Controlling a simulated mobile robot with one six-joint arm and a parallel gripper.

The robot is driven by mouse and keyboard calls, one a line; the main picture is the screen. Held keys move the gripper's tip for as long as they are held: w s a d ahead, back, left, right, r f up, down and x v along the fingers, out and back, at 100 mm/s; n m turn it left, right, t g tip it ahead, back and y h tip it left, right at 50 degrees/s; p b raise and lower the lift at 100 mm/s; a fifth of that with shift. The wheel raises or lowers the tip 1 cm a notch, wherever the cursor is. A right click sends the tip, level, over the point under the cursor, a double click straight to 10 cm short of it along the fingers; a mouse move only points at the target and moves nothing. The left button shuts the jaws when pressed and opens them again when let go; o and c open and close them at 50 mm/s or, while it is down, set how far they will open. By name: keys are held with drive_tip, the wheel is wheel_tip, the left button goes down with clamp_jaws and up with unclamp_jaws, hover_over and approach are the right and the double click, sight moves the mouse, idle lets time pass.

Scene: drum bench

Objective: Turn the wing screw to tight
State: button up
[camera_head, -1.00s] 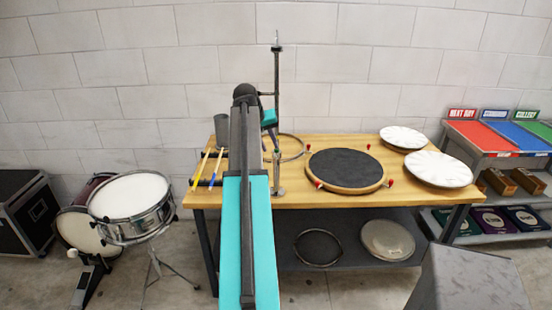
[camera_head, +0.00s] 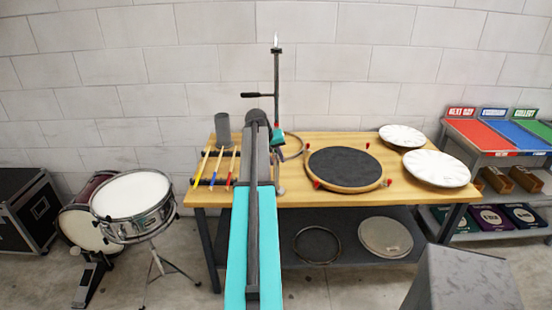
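A tall dark upright stand (camera_head: 277,85) with a pale tip rises from the bench behind my arm. A short horizontal bar with a thick dark grip (camera_head: 251,95) sticks out to its left. I cannot pick out the wing screw for certain at this size. My teal and dark arm covers the lower left of the stand and part of the bench.
The wooden bench (camera_head: 320,197) holds a grey cup (camera_head: 222,128), several coloured sticks (camera_head: 218,166), a hoop, a round black pad (camera_head: 343,167) and two white drumheads (camera_head: 437,168). A snare drum (camera_head: 132,205) stands left. A shelf rack (camera_head: 500,150) stands right.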

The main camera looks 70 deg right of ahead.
drive_tip(key=shift+f, duration=0.1)
clamp_jaws()
drive_tip(key=shift+t, duration=0.3)
drive_tip(key=shift+t+y, duration=0.3)
drive_tip(key=shift+t, duration=0.1)
unclamp_jaws()
